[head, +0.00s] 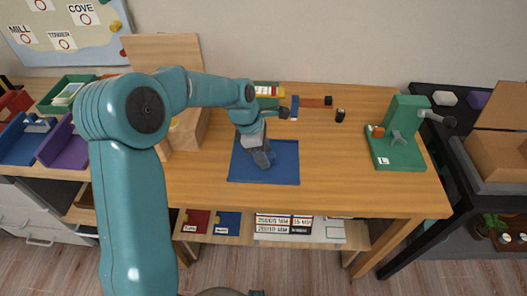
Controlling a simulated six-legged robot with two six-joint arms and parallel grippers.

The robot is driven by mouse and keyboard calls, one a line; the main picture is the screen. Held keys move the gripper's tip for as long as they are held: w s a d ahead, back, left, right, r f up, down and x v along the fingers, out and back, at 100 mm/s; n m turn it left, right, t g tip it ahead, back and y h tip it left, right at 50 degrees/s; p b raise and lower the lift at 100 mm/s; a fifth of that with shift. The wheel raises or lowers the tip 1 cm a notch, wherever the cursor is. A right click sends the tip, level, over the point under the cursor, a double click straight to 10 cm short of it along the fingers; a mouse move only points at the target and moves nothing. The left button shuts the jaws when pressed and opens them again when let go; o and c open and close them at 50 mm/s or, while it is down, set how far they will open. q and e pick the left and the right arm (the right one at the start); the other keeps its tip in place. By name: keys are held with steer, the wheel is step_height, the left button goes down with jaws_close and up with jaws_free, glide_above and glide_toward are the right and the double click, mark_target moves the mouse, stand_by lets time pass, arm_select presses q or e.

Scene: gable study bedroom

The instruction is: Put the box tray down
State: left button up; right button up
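My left arm reaches in from the left and its gripper (263,159) points down over a flat blue mat or tray (285,173) on the wooden table. The finger gap is too small to make out, and I see no held object clearly. I cannot tell if the fingers touch the blue surface. A brown open box (497,157) with a raised flap sits in a dark grey tray (464,158) at the far right, cut by the picture edge. I cannot tell whether this is the box tray. My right gripper is not in view.
A green stand (405,115) with a dark-tipped arm occupies the table's right side. A small black item (340,115) and a red-brown block (316,101) lie near the back. A wooden box (187,127) is partly behind my arm. The table right of the blue mat is clear.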

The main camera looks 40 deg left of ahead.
arm_select(q)
steer(key=shift+r, duration=0.1)
steer(key=shift+a+r, duration=0.1)
steer(key=shift+r, duration=0.2)
steer(key=p+v, duration=0.2)
steer(key=v, duration=0.9)
steer(key=shift+r, duration=0.25)
steer(key=shift+s, duration=0.1)
